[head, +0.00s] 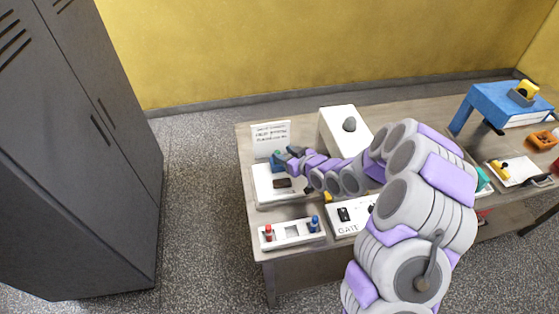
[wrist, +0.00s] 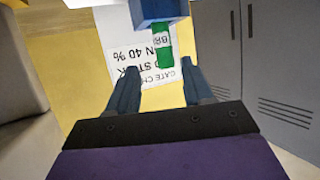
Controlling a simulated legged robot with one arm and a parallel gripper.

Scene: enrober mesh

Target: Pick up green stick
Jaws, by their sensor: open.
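The green stick (wrist: 162,45) shows in the wrist view, joined to or set in a blue block (wrist: 158,9) at the top edge. It lies between the lines of my two fingers and just beyond their tips. My gripper (wrist: 160,74) is open, with nothing between its fingers. My fingers partly hide that spot, so contact cannot be told.
A printed sign (head: 271,136) stands behind. A white tray (head: 266,197) with a dark brown piece (head: 282,183) lies just below my gripper. A white box (head: 341,124) stands to the right.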

